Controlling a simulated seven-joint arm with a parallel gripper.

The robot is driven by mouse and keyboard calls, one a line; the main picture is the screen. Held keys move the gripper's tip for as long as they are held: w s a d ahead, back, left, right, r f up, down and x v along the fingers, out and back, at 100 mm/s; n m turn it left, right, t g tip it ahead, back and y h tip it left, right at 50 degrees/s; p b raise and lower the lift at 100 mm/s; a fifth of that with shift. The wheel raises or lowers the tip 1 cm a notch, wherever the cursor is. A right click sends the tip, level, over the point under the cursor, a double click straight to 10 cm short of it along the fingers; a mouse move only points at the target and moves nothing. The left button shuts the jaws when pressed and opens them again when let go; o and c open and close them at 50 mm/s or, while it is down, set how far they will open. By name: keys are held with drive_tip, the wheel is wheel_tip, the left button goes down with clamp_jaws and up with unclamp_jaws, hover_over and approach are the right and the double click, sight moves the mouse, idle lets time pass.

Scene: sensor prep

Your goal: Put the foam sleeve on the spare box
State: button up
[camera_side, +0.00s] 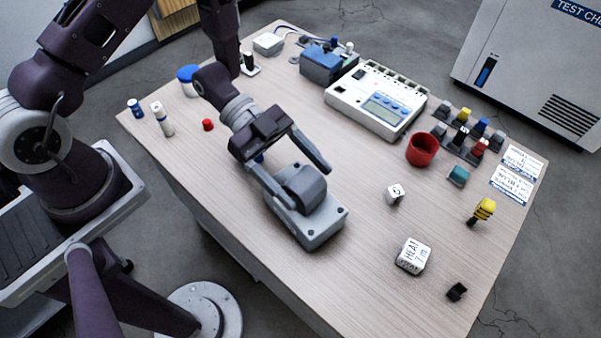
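My gripper (309,188) is open, its two fingers spread over a grey device with a rounded dark grey top (304,220) near the table's front edge. One fingertip overlaps its left side in the picture; I cannot tell whether they touch. No label names the foam sleeve or the spare box. A small black piece (456,291) at the lower right could be the sleeve, but it is too small to be sure. A white box with black lettering (413,256) lies right of my gripper, and a smaller white cube (395,194) stands behind it; I cannot tell which is the spare box.
A red cup (422,149), a teal block (458,176) and a yellow-and-black piece (484,211) stand to the right. A white instrument (376,100) and a blue-grey box (325,65) are at the back. Small bottles stand at the left. The table between gripper and lettered box is clear.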

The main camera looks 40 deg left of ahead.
drive_tip(key=shift+r, duration=0.1)
drive_tip(key=v, duration=1.2)
drive_tip(key=w+a+r+n+t+y, duration=0.2)
drive_tip(key=w+t+y, duration=0.25)
drive_tip(key=w, duration=0.45)
drive_tip(key=w+a+r+n+t+y, duration=0.2)
drive_tip(key=a+r+n+t+y, duration=0.1)
drive_tip(key=a+r+y, duration=0.15)
drive_tip(key=w+a+r+n+t+y, duration=0.2)
drive_tip(key=a+r+t+y, duration=0.1)
drive_tip(key=r, duration=0.3)
drive_tip(key=s+a+r+n+g+y, duration=0.1)
drive_tip(key=s+a+r+n+y, duration=0.1)
drive_tip(key=s+r+n, duration=0.3)
drive_tip(key=s+a+r+n+g+y, duration=0.1)
drive_tip(key=s+r+n+y, duration=0.15)
drive_tip(key=s, duration=0.35)
drive_tip(key=s+d+f+n+g+h, duration=0.1)
drive_tip(key=s+d, duration=0.2)
drive_tip(key=s, duration=0.4)
drive_tip(key=s+d+f+n+g+h, duration=0.1)
drive_tip(key=s+d+n+g+h, duration=0.1)
drive_tip(key=s, duration=0.5)
drive_tip(key=shift+s+d, duration=0.2)
drive_tip(key=shift+d, duration=0.55)
